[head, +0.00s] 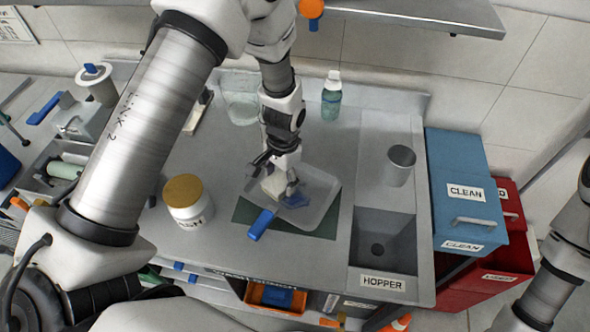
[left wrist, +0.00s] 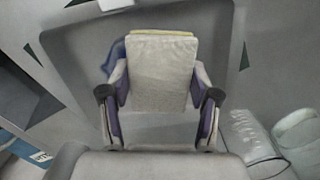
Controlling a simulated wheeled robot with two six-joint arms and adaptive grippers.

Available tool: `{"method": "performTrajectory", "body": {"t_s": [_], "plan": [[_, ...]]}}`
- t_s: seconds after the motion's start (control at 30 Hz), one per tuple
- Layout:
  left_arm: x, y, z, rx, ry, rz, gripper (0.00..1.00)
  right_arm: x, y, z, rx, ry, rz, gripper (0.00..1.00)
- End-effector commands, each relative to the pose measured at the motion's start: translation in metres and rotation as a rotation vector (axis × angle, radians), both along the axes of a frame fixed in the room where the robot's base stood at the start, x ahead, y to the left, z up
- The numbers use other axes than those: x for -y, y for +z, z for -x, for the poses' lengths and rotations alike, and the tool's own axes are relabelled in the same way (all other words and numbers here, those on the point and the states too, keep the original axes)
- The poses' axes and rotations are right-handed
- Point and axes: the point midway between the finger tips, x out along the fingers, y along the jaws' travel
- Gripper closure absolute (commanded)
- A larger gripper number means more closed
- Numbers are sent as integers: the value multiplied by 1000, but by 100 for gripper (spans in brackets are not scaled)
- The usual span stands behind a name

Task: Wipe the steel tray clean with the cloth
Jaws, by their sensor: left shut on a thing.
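The steel tray (head: 322,183) lies on a dark green mat (head: 322,228) in the middle of the bench. My left gripper (head: 281,187) is over the tray, shut on the folded pale cloth (head: 273,183). In the left wrist view the cloth (left wrist: 162,75) sits flat between both fingers, with a yellowish far edge. A blue smear (head: 297,199) shows on the tray beside the gripper, and it also shows left of the cloth in the left wrist view (left wrist: 116,58). I cannot tell whether the cloth touches the tray. My right gripper is out of view.
A blue-handled tool (head: 261,224) lies at the tray's front left edge. A white jar (head: 188,205) stands left, a steel cup (head: 400,165) right, above the hopper basin (head: 380,240). A bottle (head: 331,95) and clear beaker (head: 240,100) stand behind. A blue CLEAN bin (head: 460,160) is at right.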

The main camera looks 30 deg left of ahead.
Motion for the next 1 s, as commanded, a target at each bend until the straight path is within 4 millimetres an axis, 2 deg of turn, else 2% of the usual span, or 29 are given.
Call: {"method": "performTrajectory", "body": {"t_s": [0.03,0.5,1.0], "plan": [[0,9,0,1,0,0,66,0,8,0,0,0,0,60],[-2,49,0,1,3,0,66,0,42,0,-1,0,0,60],[-2,51,0,0,3,0,66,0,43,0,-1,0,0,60]]}}
